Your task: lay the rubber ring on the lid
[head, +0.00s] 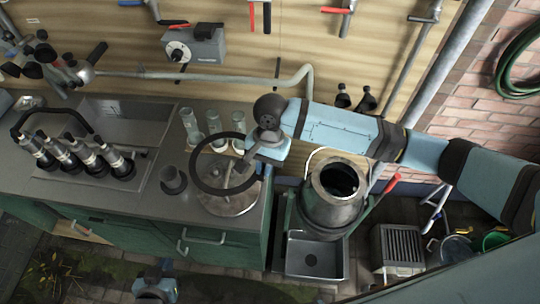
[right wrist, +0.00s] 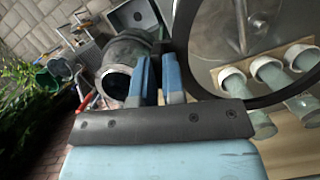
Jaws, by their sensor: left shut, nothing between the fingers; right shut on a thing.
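The black rubber ring (head: 193,168) is held up by my right gripper (head: 256,158), which is shut on its right side. In the head view the ring overlaps the metal lid (head: 232,207), a round disc with an upright handle on the counter. The handle shows inside the ring's outline; the exact height gap is unclear. In the right wrist view, the ring (right wrist: 240,103) runs beside my blue fingers (right wrist: 160,80), with the lid (right wrist: 262,22) beyond it. My left gripper (head: 165,267) is low at the bottom edge of the head view, shut and empty, away from the lid.
Glass tubes (head: 214,125) in a wooden rack stand just behind the lid. A dark cup (head: 173,180) and a milking cluster (head: 85,155) are to the left. The open metal churn (head: 333,205) stands right of the counter edge, above a grey tray (head: 315,262).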

